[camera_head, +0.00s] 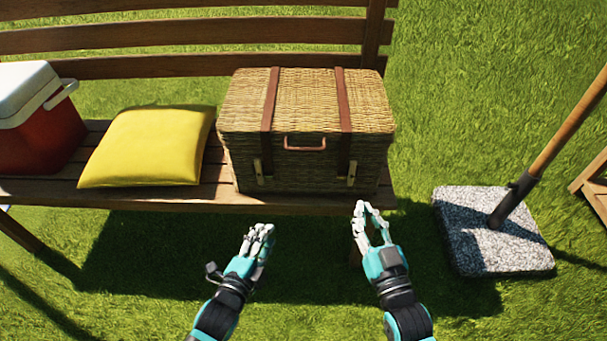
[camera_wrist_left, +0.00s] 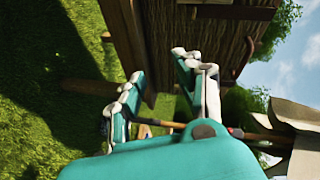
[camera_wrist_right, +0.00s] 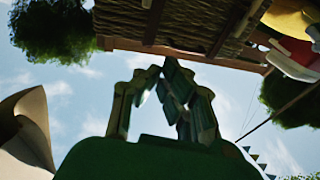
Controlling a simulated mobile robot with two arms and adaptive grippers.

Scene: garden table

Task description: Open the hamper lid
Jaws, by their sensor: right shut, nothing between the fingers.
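The wicker hamper (camera_head: 307,165) sits on the bench seat. Its lid (camera_head: 305,100) is closed, with two brown leather straps running over it and a brown handle (camera_head: 305,147) at the front. My left gripper (camera_head: 260,232) is in front of the bench, below and left of the handle, apart from the hamper. In the left wrist view its fingers (camera_wrist_left: 158,70) are spread with nothing between them. My right gripper (camera_head: 368,208) is at the bench's front edge, below the hamper's right front. Its fingertips meet in the right wrist view (camera_wrist_right: 155,72), empty. The hamper's underside is hidden.
A yellow cushion (camera_head: 150,146) and a red cooler with a white lid (camera_head: 35,125) are on the wooden bench (camera_head: 208,185) left of the hamper. A stone parasol base (camera_head: 470,240) with a wooden pole (camera_head: 565,130) stands at the right on the grass.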

